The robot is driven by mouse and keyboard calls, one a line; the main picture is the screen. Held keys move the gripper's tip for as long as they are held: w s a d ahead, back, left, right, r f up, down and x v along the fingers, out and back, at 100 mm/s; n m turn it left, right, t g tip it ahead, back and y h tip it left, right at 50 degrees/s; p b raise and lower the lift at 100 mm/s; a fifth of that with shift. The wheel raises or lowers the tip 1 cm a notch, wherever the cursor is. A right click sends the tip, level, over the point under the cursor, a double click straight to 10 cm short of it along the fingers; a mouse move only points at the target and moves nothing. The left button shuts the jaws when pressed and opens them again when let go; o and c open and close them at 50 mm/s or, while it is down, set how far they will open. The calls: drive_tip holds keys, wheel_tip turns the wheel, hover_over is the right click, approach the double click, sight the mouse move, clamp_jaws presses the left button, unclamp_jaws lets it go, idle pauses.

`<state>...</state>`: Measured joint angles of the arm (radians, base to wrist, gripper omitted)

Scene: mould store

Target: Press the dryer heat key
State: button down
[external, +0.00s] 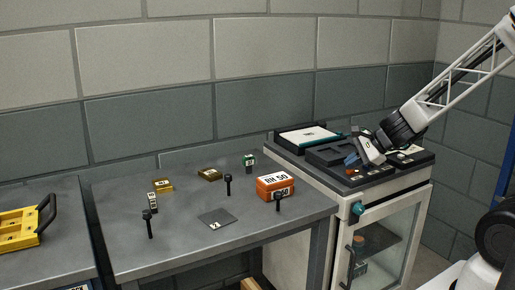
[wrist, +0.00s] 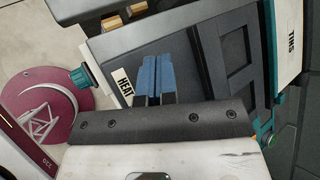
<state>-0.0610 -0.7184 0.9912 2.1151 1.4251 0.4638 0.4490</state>
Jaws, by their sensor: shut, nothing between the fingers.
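The black dryer panel (external: 345,154) sits on top of the white cabinet at the right. In the wrist view, a white label reading HEAT (wrist: 123,87) lies on the panel (wrist: 195,55) just left of my fingers. I cannot make out the heat key itself; my fingers cover the panel beside the label. My gripper (external: 350,160) reaches down over the panel from the right. In the wrist view, its two blue-tipped fingers (wrist: 153,62) are together and empty, close above or on the panel; I cannot tell whether they touch it.
A teal knob (external: 358,209) is on the cabinet's front, above a glass door (external: 390,250). A white-topped tray (external: 306,137) lies behind the panel. The grey bench (external: 190,245) holds an orange box (external: 275,187), black posts and small blocks. A yellow case (external: 18,228) stands far left.

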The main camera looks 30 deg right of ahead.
sight(352, 171)
drive_tip(key=shift+f, duration=0.15)
idle(0.4)
drive_tip(key=shift+r, duration=0.95)
drive_tip(key=shift+r, duration=0.1)
drive_tip(key=shift+r, duration=2.9)
